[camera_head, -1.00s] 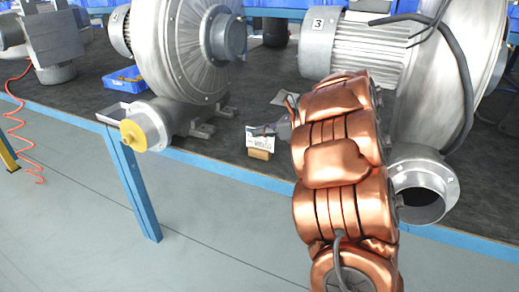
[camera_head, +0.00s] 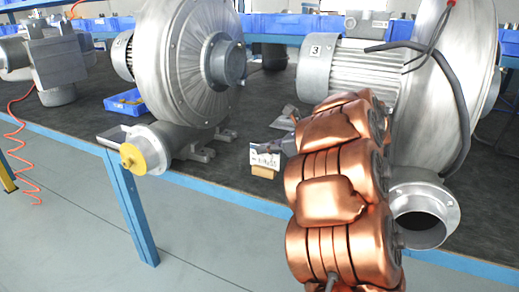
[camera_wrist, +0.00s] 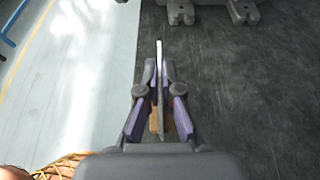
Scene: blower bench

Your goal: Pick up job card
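The job card (camera_head: 264,157) is a small white card with dark print. It stands upright at a small wooden block (camera_head: 263,171) on the bench, near the front edge. My gripper (camera_head: 281,147) is at the card's right side in the head view, partly hidden by my copper-coloured arm. In the wrist view the card (camera_wrist: 159,90) shows edge-on as a thin strip between the two fingers of my gripper (camera_wrist: 159,72). The fingers are a narrow gap apart, with slim spaces beside the card. The wooden block shows below, between the fingers.
A large blower with a yellow-capped outlet (camera_head: 140,158) stands left of the card. Another blower, marked 3 (camera_head: 345,68), stands behind and right, its open outlet (camera_head: 420,215) near my arm. A blue tray (camera_head: 124,103) lies at the left. Dark bench top around the card is clear.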

